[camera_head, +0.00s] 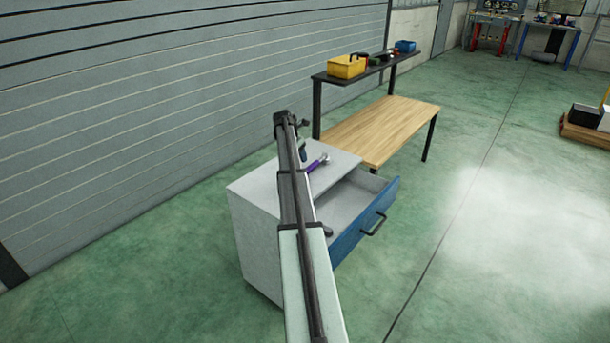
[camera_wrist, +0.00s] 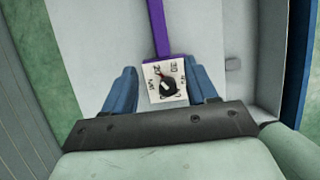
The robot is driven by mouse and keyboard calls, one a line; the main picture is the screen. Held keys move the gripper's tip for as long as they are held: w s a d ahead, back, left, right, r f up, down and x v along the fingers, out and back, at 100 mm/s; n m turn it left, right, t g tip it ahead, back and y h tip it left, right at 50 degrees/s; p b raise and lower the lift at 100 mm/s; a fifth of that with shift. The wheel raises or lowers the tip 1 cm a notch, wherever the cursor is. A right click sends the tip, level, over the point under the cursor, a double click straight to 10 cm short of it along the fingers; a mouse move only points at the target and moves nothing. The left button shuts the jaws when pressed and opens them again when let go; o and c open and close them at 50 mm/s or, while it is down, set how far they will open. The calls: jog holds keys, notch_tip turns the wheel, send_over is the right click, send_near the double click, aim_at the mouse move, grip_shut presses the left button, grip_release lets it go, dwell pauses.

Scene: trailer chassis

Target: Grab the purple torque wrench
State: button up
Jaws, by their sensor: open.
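The purple torque wrench (camera_head: 316,163) lies on the grey top of the cabinet (camera_head: 262,190), partly hidden by my arm in the head view. In the wrist view, the purple shaft of the wrench (camera_wrist: 158,30) runs up from a white square part with a black dial. My gripper (camera_wrist: 162,75) is open, with one blue finger on each side of the white part. The fingers look apart from it, with a small gap on each side. I cannot tell the height of the fingers above the cabinet top. In the head view my arm mostly hides the gripper.
The cabinet's blue-fronted drawer (camera_head: 348,232) stands open on the right and looks empty where visible. A wooden workbench (camera_head: 395,128) stands behind, with a yellow box (camera_head: 346,67) and a blue box (camera_head: 405,46) on its shelf. A shutter wall is at left.

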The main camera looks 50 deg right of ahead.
aim_at(309, 172)
jog(key=x, duration=1.1)
jog(key=shift+f, duration=0.2)
jog(key=shift+c, duration=0.4)
jog(key=shift+s, duration=0.1)
grip_shut()
